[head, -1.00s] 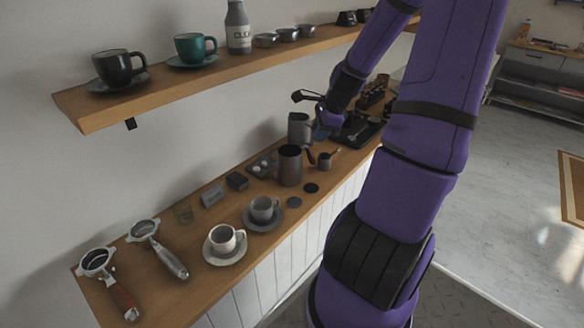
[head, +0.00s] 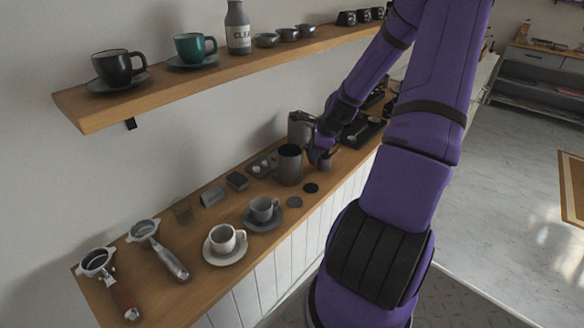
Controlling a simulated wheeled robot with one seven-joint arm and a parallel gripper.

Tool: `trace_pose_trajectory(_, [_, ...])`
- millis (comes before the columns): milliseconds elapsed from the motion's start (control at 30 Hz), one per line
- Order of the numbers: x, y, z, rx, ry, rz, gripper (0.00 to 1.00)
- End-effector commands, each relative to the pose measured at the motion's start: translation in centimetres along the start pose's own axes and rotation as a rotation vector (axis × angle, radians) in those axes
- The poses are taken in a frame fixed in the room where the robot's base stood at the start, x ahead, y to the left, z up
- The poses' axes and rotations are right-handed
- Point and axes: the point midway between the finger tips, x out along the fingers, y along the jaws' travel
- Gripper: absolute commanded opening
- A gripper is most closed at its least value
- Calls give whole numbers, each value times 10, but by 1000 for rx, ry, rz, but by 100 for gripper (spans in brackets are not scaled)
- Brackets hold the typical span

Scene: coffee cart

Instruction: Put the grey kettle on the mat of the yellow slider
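A dark grey jug-like vessel (head: 290,166) stands upright on the wooden counter; its handle side, at the right, is now covered by my gripper. A second, lighter grey vessel (head: 299,127) stands behind it; I cannot tell for sure which one is the grey kettle. My gripper (head: 317,157) is low over the counter, right beside the dark grey vessel. Its fingers are small and dark, and I cannot tell whether they are open or touch the handle. I see no yellow slider.
A small pot (head: 325,163) is partly hidden by my gripper. A black tray (head: 362,131) lies behind to the right. Cups on saucers (head: 225,258) and portafilters (head: 98,262) stand nearer. A shelf (head: 200,75) with cups and a bottle overhangs the counter's back.

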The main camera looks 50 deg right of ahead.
Motion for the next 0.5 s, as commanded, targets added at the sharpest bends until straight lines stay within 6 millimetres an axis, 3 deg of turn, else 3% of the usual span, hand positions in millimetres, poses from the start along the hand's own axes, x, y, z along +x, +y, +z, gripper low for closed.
trace_pose_trajectory(200, [25,0,0,0,-1,2,28])
trace_pose_trajectory(500, [28,0,0,-1,0,0,26])
